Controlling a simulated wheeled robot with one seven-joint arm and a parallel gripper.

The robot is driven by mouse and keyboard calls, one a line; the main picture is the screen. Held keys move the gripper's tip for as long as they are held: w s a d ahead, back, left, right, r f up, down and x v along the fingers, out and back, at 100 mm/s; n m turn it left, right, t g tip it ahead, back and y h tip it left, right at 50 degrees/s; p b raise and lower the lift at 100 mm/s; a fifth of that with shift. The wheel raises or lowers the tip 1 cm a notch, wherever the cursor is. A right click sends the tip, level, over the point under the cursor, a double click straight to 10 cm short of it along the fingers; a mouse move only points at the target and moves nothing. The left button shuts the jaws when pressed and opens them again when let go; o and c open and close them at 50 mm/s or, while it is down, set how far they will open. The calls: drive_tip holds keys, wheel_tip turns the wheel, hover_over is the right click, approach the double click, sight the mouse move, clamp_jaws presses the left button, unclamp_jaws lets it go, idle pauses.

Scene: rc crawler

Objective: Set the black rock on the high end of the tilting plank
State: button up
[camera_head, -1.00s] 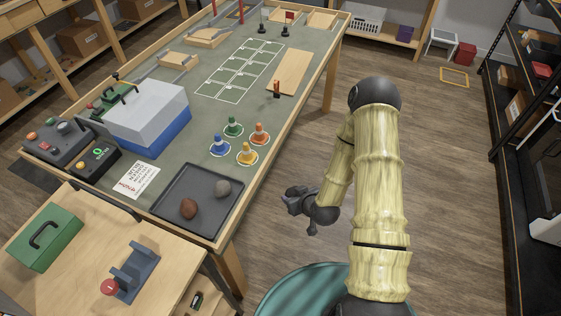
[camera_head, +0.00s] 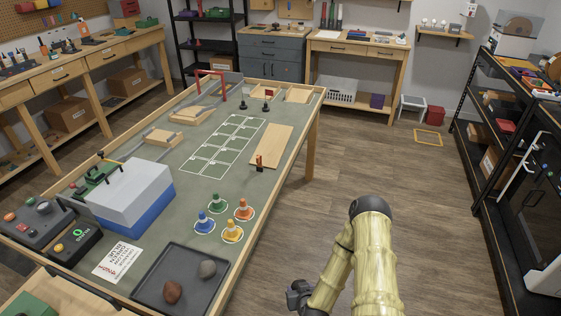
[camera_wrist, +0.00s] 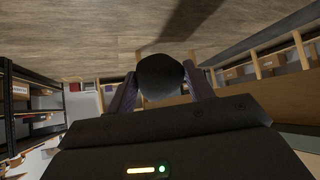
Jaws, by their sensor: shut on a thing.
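The black rock (camera_wrist: 161,76) is a dark round lump between the two fingers of my gripper (camera_wrist: 160,88) in the wrist view. In the head view my gripper (camera_head: 299,296) is low in the picture, over the floor right of the green-topped table; the rock is hard to make out there.
A dark tray (camera_head: 152,262) at the table's near end holds a brown rock (camera_head: 172,291) and a grey rock (camera_head: 207,269). Several coloured cones (camera_head: 232,231) stand between tray and plank. A grey and blue box (camera_head: 128,195) is at left.

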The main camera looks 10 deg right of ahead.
wheel_tip(320, 180, up, 8)
drive_tip(key=p, duration=0.7)
drive_tip(key=shift+f, duration=0.1)
